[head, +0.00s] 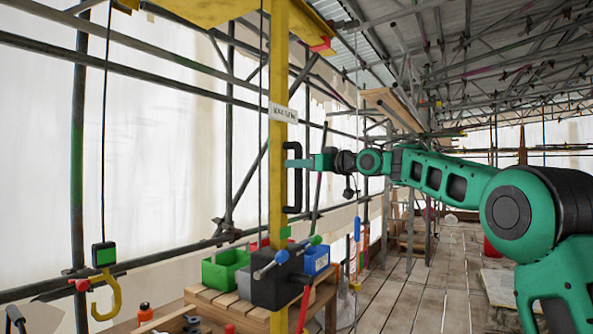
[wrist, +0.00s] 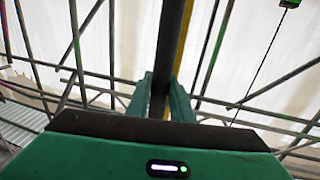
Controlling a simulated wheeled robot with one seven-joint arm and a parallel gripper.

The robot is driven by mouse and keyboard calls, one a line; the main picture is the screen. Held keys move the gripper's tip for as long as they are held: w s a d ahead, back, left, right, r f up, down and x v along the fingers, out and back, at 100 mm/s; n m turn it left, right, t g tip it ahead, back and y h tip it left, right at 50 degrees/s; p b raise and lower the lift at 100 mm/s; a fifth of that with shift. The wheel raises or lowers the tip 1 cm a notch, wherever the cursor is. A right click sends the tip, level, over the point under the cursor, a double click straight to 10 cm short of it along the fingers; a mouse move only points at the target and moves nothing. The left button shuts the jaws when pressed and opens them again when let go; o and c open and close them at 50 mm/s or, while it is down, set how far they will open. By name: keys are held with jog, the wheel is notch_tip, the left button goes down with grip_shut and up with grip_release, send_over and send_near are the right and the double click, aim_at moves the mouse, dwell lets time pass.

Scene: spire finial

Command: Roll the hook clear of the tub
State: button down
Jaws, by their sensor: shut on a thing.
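My gripper (head: 304,162) is shut on a black upright handle (head: 290,181) fixed to the yellow post (head: 278,130). In the wrist view the dark handle bar (wrist: 171,50) runs between my two green fingers (wrist: 160,100). The yellow hook (head: 105,297) hangs at the left below a black and green block (head: 103,255) on a cable. A green tub (head: 222,272) sits on a wooden bench, right of the hook in the picture. Whether the hook is over any tub out of view below cannot be told. The block's edge also shows in the wrist view (wrist: 290,4).
An orange bottle (head: 145,313) is at the lower left. Scaffold tubes and white sheeting stand behind. The plank floor (head: 400,295) is largely clear at the right.

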jog(key=c, duration=1.6)
grip_release()
jog(key=shift+o, duration=0.2)
jog(key=v, duration=1.1)
jog(key=shift+w+f, duration=0.1)
jog(key=shift+w, duration=0.05)
jog(key=s+d+f+m+g+h, duration=0.1)
jog(key=s+d+f+m+h, duration=0.1)
jog(key=d+f+h, duration=0.35)
jog(key=s+d+f+m+h, duration=0.25)
jog(key=d+f, duration=0.35)
jog(key=f, duration=0.3)
jog(key=s+d+f+m+g+h, duration=0.3)
jog(key=s+d+f+m+g, duration=0.15)
jog(key=s+d+f, duration=0.75)
jog(key=s+d+f+m+g, duration=0.1)
jog(key=s+f, duration=0.5)
jog(key=s, duration=0.6)
jog(key=s+f+m+g, duration=0.3)
jog(key=s+f, duration=0.4)
jog(key=s, duration=0.5)
jog(key=s+d+f+m+g+h, duration=0.1)
jog(key=s+f+m+g, duration=0.1)
jog(key=s+f+g, duration=0.2)
jog(key=s+f, duration=0.3)
jog(key=s, duration=0.5)
jog(key=shift+s+d, duration=0.3)
